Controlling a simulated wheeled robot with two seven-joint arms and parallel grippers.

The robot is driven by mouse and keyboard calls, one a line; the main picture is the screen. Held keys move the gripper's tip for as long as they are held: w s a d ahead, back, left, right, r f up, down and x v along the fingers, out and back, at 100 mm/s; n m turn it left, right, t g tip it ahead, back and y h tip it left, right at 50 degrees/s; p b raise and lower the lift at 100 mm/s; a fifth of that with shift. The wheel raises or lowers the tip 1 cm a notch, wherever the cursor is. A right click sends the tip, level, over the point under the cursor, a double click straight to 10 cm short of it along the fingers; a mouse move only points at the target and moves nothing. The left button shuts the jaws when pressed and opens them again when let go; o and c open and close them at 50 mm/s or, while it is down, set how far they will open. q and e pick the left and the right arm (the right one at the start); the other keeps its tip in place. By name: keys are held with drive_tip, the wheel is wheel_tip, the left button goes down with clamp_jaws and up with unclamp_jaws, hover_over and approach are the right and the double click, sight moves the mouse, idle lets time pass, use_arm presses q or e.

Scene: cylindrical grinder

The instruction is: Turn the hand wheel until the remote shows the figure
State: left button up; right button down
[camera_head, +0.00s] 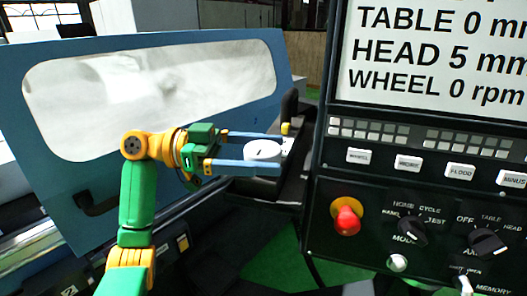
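The hand wheel (263,151) looks like a small white disc on a dark mount, in the middle of the view. My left gripper (282,152) reaches in from the left. Its two blue fingers are spread apart, one beyond the disc and one on its near side. Whether either finger touches the disc I cannot tell; the near finger covers part of its lower edge. The remote display (435,55) at the upper right reads TABLE 0 mm, HEAD 5 mm, WHEEL 0 rpm; its right edge is cut off. My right gripper is out of view.
A control panel (330,195) with rows of buttons and rotary knobs fills the right side. A red stop button (347,220) in a yellow collar sits on it. The blue machine door (180,185) with a large window stands behind my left arm. A dark upright part (289,105) rises beyond the disc.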

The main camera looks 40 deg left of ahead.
use_arm(q)
drive_tip(key=shift+s+a+f, duration=0.1)
drive_tip(key=shift+a, duration=0.1)
drive_tip(key=b+v, duration=0.3)
drive_tip(key=v, duration=0.3)
drive_tip(key=shift+s+a, duration=0.2)
drive_tip(key=shift+a, duration=0.15)
drive_tip(key=shift+d, duration=0.1)
idle(1.0)
